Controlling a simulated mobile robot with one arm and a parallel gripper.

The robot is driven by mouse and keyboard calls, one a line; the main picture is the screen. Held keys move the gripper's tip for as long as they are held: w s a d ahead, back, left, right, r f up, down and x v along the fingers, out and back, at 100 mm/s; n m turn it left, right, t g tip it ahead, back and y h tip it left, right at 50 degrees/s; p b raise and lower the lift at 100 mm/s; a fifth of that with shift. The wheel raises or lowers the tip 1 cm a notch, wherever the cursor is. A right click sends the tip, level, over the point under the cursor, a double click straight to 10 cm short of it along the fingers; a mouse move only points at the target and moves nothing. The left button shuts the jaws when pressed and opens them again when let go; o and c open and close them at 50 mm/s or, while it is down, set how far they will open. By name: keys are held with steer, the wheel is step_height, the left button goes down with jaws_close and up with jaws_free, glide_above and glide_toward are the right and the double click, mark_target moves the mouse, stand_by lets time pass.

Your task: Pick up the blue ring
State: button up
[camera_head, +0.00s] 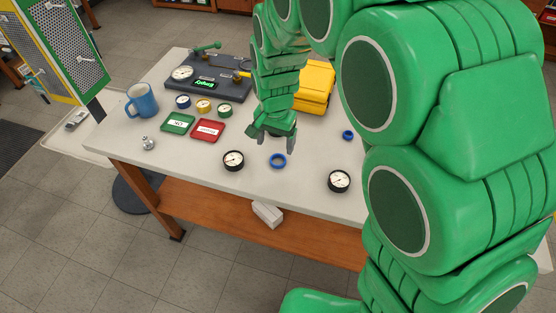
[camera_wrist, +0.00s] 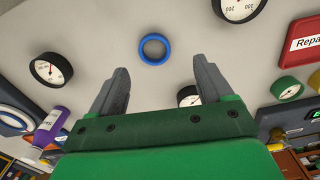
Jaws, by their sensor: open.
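The blue ring (camera_head: 271,163) lies flat on the light tabletop near its front edge, between two black-rimmed gauges. In the wrist view the blue ring (camera_wrist: 142,49) shows whole, beyond the fingertips and between their lines. My gripper (camera_head: 275,145) points down just above and behind the ring in the head view. Its two grey fingers (camera_wrist: 160,68) are spread apart with nothing between them. The ring is not between the fingers, and the exact height above it is hard to tell.
Black-rimmed gauges (camera_head: 233,160) and (camera_head: 339,181) flank the ring. A red tray (camera_head: 208,130), a green tray (camera_head: 178,124), small coloured gauges and a blue mug (camera_head: 142,101) stand left. A small blue round item (camera_head: 348,135) lies right, and a yellow case (camera_head: 316,86) behind.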

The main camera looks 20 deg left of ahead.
mark_target(278, 159)
steer(key=f, duration=0.3)
steer(key=d+f, duration=0.1)
steer(key=f, duration=0.1)
steer(key=shift+s, duration=0.1)
steer(key=shift+a+f, duration=0.1)
steer(key=shift+f, duration=0.5)
steer(key=c, duration=1.1)
